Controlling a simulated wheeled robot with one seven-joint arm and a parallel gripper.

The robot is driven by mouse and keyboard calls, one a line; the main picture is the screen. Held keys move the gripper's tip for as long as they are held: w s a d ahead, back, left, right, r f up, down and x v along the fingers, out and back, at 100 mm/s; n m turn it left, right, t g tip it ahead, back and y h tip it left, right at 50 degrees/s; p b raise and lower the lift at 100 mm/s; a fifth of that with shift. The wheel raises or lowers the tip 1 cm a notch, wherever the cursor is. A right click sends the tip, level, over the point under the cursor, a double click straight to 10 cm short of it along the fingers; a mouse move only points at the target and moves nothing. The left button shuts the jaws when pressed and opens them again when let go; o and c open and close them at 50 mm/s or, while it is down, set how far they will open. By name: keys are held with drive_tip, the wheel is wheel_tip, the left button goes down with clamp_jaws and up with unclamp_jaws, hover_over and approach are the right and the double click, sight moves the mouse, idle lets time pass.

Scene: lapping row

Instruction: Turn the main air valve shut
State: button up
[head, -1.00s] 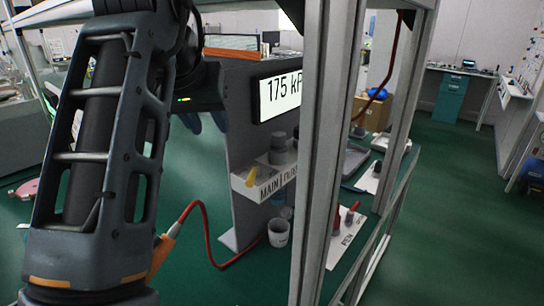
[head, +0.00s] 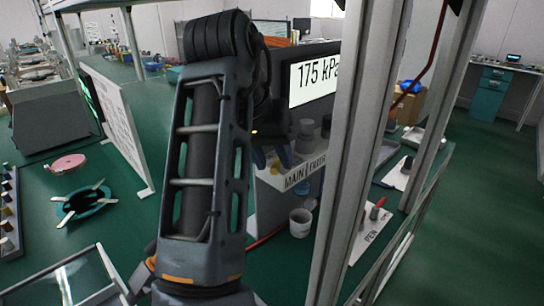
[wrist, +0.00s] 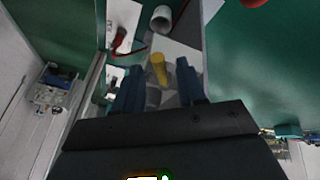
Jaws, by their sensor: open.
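In the head view my gripper (head: 275,158) is at the left end of the grey shelf marked MAIN (head: 298,178), and the fingers and arm largely hide the handle. The display (head: 316,78) above the shelf reads 175 kPa.
Grey cylindrical parts (head: 306,135) stand on the shelf right of my gripper. An aluminium frame post (head: 352,150) rises close on the right.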

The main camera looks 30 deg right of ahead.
clamp_jaws()
idle(0.4)
drive_tip(key=n+p, duration=0.1)
drive_tip(key=d+n+t+p, duration=0.1)
drive_tip(key=n+p, duration=0.1)
drive_tip(key=s+n+y+p, duration=0.1)
drive_tip(key=p, duration=0.1)
drive_tip(key=shift+s+d+f+n+t, duration=0.1)
drive_tip(key=shift+d+n+t, duration=0.2)
drive_tip(key=shift+d, duration=0.05)
unclamp_jaws()
